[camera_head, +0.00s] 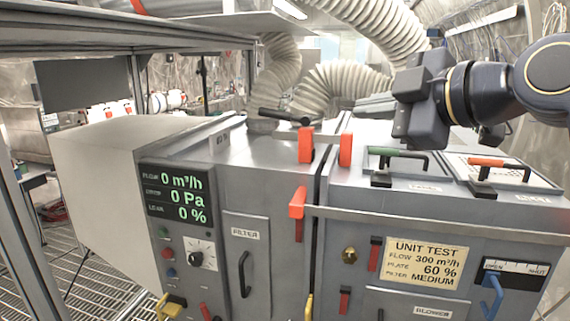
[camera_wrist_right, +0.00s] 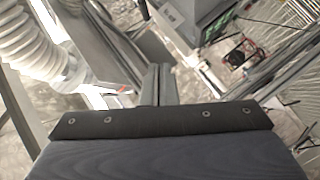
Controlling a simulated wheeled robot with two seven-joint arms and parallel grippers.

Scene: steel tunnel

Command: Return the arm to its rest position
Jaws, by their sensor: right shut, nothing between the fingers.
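My right arm (camera_head: 480,92) comes in from the right in the head view. Its dark wrist is raised above the right part of the grey machine. In the right wrist view, the two grey fingers of my right gripper (camera_wrist_right: 158,80) are together with nothing between them. They appear clear of the things below. My left arm and left gripper do not show.
The grey machine (camera_head: 270,190) fills the middle, with a lit display (camera_head: 178,197), levers and a long bar (camera_head: 430,222) across its front. Pale ribbed hoses (camera_head: 340,85) rise behind, near my wrist. A metal frame (camera_head: 35,245) stands at left.

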